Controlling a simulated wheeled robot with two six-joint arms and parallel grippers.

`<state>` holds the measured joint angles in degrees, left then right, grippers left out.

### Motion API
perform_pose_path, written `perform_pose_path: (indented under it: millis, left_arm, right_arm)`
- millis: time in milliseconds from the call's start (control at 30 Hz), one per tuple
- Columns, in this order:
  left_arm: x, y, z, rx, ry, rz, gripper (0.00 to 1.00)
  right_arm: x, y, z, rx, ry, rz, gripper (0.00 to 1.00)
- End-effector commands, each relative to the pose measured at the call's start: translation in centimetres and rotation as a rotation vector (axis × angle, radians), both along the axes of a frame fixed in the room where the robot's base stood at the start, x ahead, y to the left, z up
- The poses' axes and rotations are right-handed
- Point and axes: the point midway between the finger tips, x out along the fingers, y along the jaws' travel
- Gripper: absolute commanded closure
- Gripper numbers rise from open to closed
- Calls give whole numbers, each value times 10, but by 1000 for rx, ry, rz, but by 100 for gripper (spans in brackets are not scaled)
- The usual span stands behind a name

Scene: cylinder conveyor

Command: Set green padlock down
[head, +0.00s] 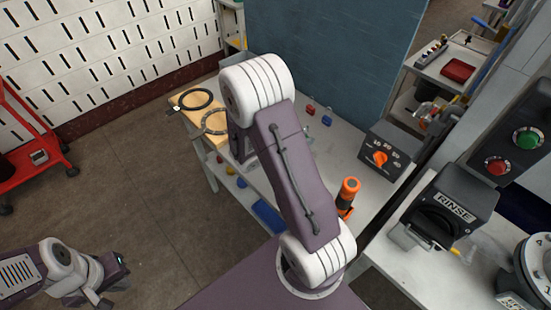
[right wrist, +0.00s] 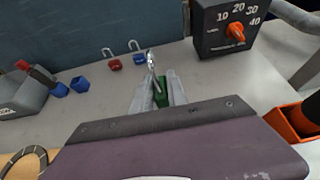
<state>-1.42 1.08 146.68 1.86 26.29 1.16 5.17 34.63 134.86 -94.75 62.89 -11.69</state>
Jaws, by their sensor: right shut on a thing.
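The green padlock (right wrist: 162,93) is between the two grey fingers of my right gripper (right wrist: 157,82) in the right wrist view. The gripper is shut on its body, and its metal shackle points away toward the back of the bench. I cannot tell whether the padlock touches the grey bench top (right wrist: 205,90). In the head view my right arm hides the padlock and most of that gripper. My left gripper (head: 118,272) is at the lower left of the head view, over the floor and away from the bench; its fingers are too unclear to judge.
A red padlock (right wrist: 115,64) and a blue padlock (right wrist: 139,58) lie just beyond the green one. A dark dial box (right wrist: 222,28) stands at the back right. An orange holder (right wrist: 292,124) is at the near right.

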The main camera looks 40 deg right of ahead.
Motion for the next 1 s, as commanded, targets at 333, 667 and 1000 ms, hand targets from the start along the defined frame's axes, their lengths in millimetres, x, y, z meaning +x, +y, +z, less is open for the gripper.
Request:
perform_pose_path:
  millis: [333, 667, 1000]
  left_arm:
    - [0, 0, 11, 0, 0, 0, 100]
    - [0, 0, 12, 0, 0, 0, 100]
    - [0, 0, 13, 0, 0, 0, 100]
  right_arm:
    - [65, 64, -53, -1, 1, 5, 100]
    - [75, 75, -75, 0, 4, 2, 100]
    - [75, 75, -103, 0, 0, 1, 100]
